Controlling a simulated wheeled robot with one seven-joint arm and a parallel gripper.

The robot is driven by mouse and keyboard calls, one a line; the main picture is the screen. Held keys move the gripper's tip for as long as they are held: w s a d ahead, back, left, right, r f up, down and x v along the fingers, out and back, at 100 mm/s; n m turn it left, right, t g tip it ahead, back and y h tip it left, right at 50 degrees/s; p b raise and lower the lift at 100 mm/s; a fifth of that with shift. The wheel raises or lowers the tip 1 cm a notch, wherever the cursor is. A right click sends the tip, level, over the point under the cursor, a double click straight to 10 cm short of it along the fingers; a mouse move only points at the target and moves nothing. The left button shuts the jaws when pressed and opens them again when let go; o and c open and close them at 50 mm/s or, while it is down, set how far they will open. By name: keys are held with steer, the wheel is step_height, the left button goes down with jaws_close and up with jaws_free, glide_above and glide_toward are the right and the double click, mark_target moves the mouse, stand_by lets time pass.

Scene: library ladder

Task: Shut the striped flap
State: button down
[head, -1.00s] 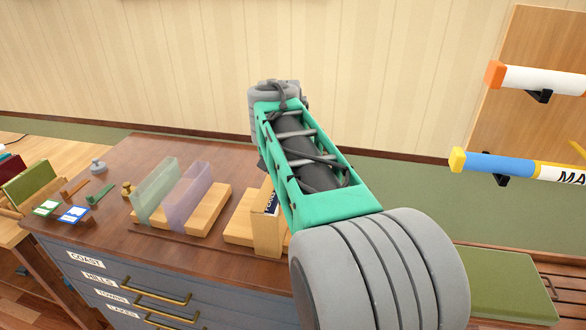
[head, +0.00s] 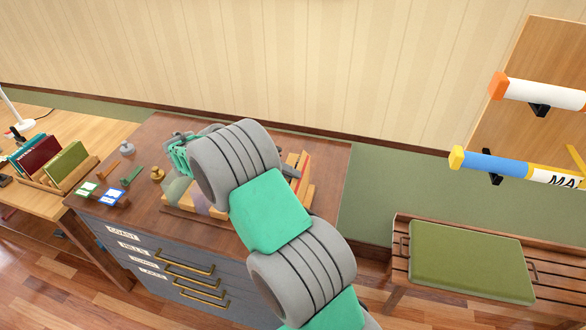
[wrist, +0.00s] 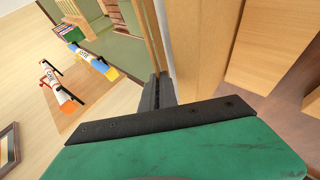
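I cannot make out a striped flap in either view. In the head view my gripper (head: 178,145) is at the far end of my arm, over the back left part of the cabinet top, and partly hidden by my wrist. In the wrist view the dark fingers (wrist: 160,92) show beyond the green palm, close beside an upright pale wooden panel (wrist: 198,45). I see nothing held between them, and their gap is not clear. I cannot tell whether they touch the panel.
The cabinet (head: 150,245) has labelled drawers with brass handles. Dividers (head: 172,192) and a wooden stand (head: 303,170) are partly behind my arm. A brass knob (head: 157,174) and cards (head: 110,197) lie left. A bench with a green cushion (head: 470,260) stands right, below wall-mounted tubes (head: 515,167).

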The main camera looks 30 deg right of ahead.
steer(key=shift+w+a+f+g+h, duration=0.1)
steer(key=shift+f+g+h, duration=0.05)
steer(key=shift+g+h, duration=0.15)
stand_by(0.4)
steer(key=c, duration=1.8)
jaws_free()
steer(key=shift+o, duration=0.8)
